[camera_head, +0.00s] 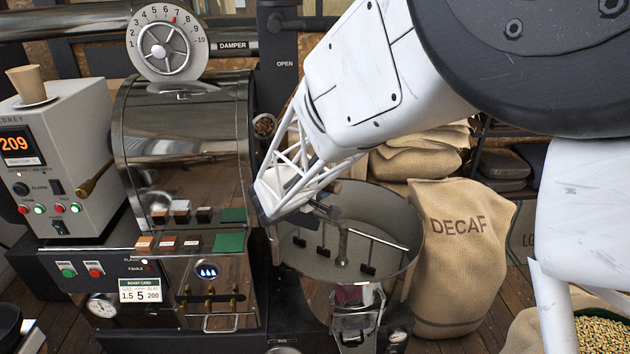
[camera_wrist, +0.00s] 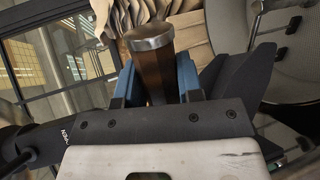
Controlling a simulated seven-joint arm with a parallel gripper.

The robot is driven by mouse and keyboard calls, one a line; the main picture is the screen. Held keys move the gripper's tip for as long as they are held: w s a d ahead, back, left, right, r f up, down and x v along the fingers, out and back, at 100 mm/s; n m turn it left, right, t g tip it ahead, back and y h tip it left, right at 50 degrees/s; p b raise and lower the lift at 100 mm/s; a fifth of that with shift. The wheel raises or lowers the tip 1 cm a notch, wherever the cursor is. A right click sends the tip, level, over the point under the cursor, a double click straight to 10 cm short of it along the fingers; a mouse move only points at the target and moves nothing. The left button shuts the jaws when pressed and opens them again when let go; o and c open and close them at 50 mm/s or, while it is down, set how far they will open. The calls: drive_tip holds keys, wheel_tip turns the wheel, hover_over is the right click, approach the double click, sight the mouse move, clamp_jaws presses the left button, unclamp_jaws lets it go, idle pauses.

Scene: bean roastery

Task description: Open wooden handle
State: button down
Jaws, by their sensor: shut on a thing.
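In the wrist view, the wooden handle (camera_wrist: 154,72) is a dark brown bar with a shiny metal cap at its end. The two blue fingers of my gripper (camera_wrist: 159,80) are on either side of it, shut on it. In the head view, my white arm comes down from the upper right, and my gripper (camera_head: 272,200) is at the roaster's (camera_head: 183,130) front right, above the left rim of the cooling pan. The handle is hidden behind my arm in that view. A dark column marked OPEN (camera_head: 286,90) stands behind.
The round cooling pan (camera_head: 398,268) with stirring arms is below and right of my gripper. A DECAF sack (camera_head: 460,260) stands to its right. A control box (camera_head: 65,150) with a cup (camera_head: 27,80) on top is at the left. A damper dial (camera_head: 167,42) tops the roaster.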

drive_tip(key=c, duration=0.8)
unclamp_jaws()
drive_tip(key=shift+s+a, duration=0.1)
drive_tip(key=shift+v, duration=3.8)
